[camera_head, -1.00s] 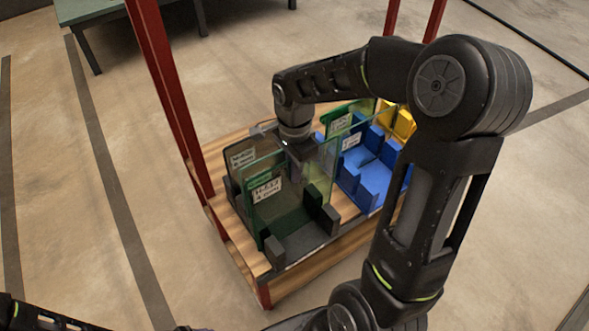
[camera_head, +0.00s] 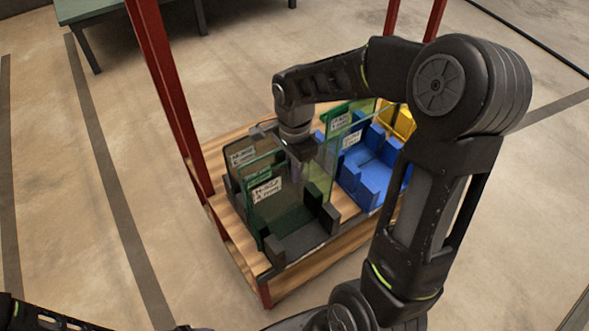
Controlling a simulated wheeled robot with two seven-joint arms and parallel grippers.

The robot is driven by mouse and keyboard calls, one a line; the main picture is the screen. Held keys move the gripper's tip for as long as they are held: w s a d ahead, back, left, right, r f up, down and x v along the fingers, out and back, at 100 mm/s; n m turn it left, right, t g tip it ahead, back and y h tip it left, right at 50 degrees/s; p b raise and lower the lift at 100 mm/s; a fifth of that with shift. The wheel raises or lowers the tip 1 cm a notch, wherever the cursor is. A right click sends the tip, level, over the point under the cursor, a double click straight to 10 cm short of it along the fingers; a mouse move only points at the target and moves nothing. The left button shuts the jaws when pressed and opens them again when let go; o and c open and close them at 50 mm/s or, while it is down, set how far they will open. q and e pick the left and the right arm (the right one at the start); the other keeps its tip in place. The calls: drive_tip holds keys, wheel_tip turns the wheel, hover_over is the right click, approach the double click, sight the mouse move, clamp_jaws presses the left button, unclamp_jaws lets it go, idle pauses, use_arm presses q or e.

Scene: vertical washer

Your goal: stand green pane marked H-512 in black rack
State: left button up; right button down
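A green-tinted transparent pane (camera_head: 285,198) with a white label stands upright in the black rack (camera_head: 293,248) at the near end of the wooden shelf. Its label is too blurred to read surely, but appears to begin with H. My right gripper (camera_head: 298,168) points down just behind this pane, at its upper part. Its fingers are partly hidden by glass and the gripper body, so their opening and any contact are unclear. Another pane with a white label (camera_head: 243,156) stands behind in the black rack. My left gripper is out of view.
A blue rack (camera_head: 372,170) holding green-tinted panes stands to the right of the black rack, with a yellow rack (camera_head: 402,122) beyond it. Red posts (camera_head: 165,85) rise from the wooden shelf (camera_head: 225,222). A green-topped table (camera_head: 95,10) stands at the back left.

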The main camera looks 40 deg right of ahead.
drive_tip(key=shift+f, duration=0.3)
drive_tip(key=c, duration=1.6)
unclamp_jaws()
drive_tip(key=shift+o, duration=0.2)
wheel_tip(320, 180, up, 8)
drive_tip(key=shift+f, duration=0.1)
wheel_tip(320, 180, up, 10)
drive_tip(key=p, duration=0.7)
drive_tip(key=shift+p, duration=0.4)
